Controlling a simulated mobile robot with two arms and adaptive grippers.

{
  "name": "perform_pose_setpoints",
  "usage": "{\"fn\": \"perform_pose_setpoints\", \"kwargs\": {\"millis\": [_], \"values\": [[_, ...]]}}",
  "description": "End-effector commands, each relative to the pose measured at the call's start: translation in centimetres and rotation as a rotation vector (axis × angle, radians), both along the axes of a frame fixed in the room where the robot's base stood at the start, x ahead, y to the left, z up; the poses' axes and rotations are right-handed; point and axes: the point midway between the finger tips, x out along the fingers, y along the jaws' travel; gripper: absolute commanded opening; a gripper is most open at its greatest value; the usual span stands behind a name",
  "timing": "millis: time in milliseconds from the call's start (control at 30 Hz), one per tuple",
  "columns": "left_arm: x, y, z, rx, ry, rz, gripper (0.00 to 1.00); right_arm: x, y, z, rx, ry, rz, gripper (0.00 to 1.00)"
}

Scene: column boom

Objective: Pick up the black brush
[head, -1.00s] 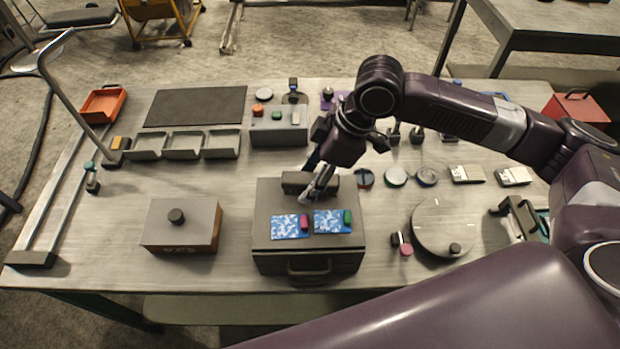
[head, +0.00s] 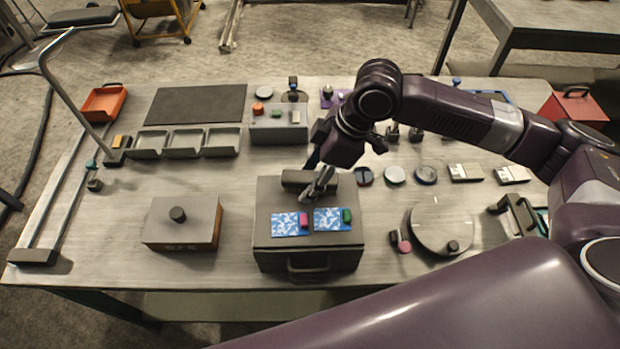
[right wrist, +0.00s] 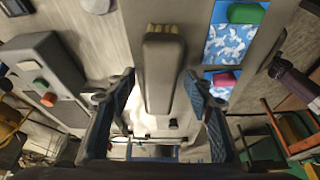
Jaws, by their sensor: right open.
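The black brush (head: 296,181) lies on the back part of the lid of a dark box (head: 310,260) in the head view. My right gripper (head: 312,192) is low over the lid at the brush's right part and hides some of it. In the right wrist view the brush (right wrist: 160,65) is a dark rounded bar with a tan strip at one end. The open fingers of my right gripper (right wrist: 160,90) stand on either side of its line, with visible gaps. I cannot tell whether they touch the lid. My left gripper is not in view.
Two blue patterned cards (head: 290,225) with a pink and a green block lie on the lid. A wooden box with a knob (head: 181,224) stands to the left. A round disc (head: 441,226) lies to the right. A grey switch box (head: 279,131) stands behind.

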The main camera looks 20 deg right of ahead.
Motion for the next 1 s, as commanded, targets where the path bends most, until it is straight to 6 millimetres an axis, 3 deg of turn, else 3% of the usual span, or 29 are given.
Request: {"fn": "perform_pose_setpoints", "kwargs": {"millis": [133,567,1000], "values": [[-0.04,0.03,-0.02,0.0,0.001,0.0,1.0,0.0,0.01,-0.02,0.0,0.0,0.0,0.48],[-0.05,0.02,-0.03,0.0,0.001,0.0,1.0,0.01,0.02,0.01,0.0,0.0,0.001,0.0],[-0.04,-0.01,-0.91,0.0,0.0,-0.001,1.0,0.08,0.04,0.24,0.001,-0.003,0.001,0.0]]}}
